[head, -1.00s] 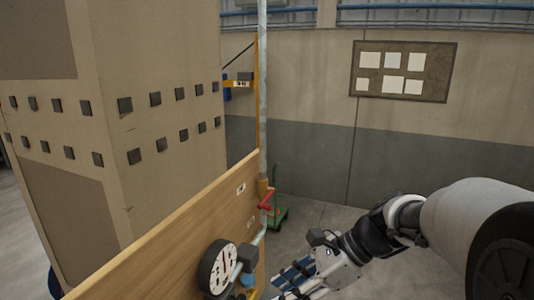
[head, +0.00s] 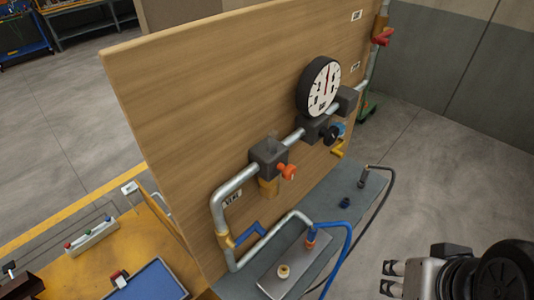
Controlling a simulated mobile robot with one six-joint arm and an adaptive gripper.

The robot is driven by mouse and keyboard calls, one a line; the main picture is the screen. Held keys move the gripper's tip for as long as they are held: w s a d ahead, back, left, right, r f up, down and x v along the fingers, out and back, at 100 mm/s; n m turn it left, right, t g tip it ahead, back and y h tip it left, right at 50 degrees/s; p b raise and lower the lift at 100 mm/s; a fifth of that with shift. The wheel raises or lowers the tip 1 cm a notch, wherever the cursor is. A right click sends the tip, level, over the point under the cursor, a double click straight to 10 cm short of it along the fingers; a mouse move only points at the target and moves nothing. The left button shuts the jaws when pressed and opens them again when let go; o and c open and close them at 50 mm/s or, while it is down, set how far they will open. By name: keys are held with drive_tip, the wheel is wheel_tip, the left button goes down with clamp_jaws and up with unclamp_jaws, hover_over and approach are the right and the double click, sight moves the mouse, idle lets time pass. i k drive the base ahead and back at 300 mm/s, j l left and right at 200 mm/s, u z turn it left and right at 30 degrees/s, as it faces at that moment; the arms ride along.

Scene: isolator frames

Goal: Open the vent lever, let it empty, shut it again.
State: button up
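A wooden board carries a pipe run with several coloured handles. A red lever (head: 383,37) is at the upper right, a small yellow lever (head: 341,148) is below the gauge, an orange handle (head: 288,171) is on a grey valve block, and a blue lever (head: 248,234) is on the lower pipe. The round pressure gauge (head: 319,88) has a red needle pointing roughly up. My gripper (head: 388,278) is open and empty at lower right, apart from the board.
A grey bench top (head: 335,206) under the board holds a metal plate (head: 292,265), a blue hose (head: 347,240) and a black hose (head: 386,205). A yellow table (head: 75,275) stands at lower left. The floor right of the bench is clear.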

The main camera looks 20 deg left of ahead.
sight(233, 245)
drive_tip(key=k+j+u, duration=0.1)
drive_tip(key=j+u, duration=0.55)
drive_tip(key=k+l+u, duration=0.3)
drive_tip(key=k, duration=0.4)
drive_tip(key=l, duration=0.1)
